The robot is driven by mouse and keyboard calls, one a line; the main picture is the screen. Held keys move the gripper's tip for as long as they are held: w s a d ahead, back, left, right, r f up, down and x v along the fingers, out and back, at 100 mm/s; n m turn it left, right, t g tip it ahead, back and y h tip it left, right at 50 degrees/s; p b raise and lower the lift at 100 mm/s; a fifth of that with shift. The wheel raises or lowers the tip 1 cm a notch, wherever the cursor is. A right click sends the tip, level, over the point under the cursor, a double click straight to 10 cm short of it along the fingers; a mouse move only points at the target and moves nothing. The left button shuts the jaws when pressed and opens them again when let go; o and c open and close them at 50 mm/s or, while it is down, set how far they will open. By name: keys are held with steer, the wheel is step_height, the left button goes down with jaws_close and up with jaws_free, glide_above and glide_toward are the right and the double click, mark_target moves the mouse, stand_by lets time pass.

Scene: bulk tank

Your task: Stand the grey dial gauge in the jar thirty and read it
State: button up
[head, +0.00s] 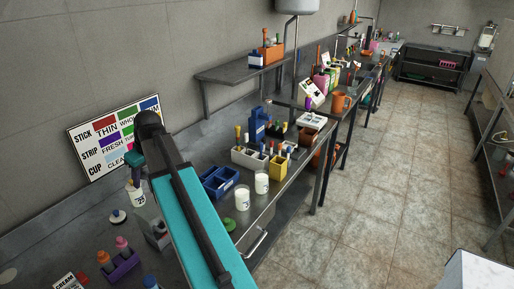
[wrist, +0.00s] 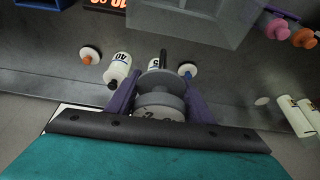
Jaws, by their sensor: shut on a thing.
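In the wrist view, my gripper (wrist: 161,98) is shut on the grey dial gauge (wrist: 162,83), a round grey body between the two purple fingers. A white part with dark marks shows behind it; I cannot tell whether it is the dial face. A dark stem sticks out past the gauge. A white jar (wrist: 118,67) marked 40 stands to the left. Another white jar (wrist: 153,64) is partly hidden behind the gauge, its number not fully readable.
Lids with an orange knob (wrist: 90,55) and a blue knob (wrist: 188,71) lie near the jars. A grey box (wrist: 195,20) stands close by. Two white jars (head: 242,198) (head: 261,182) and a blue tray (head: 220,182) are right of my arm. A purple rack (head: 120,266) is at front left.

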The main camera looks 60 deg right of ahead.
steer(key=s+d+p, duration=0.1)
steer(key=s+d, duration=0.4)
steer(key=d, duration=0.4)
steer(key=s+d+p, duration=0.2)
steer(key=s+d, duration=0.2)
steer(key=d, duration=0.6)
steer(key=m+p, duration=0.2)
steer(key=p, duration=0.1)
glide_above(259, 174)
steer(key=a, duration=0.1)
steer(key=shift+s+a+r+h, duration=0.1)
steer(key=shift+s+r+h, duration=0.25)
steer(key=shift+r+h, duration=0.1)
steer(key=shift+f+b, duration=0.25)
steer(key=shift+b, duration=0.15)
steer(key=shift+f+b, duration=3.25)
steer(key=shift+f, duration=2.75)
steer(key=o, duration=1.2)
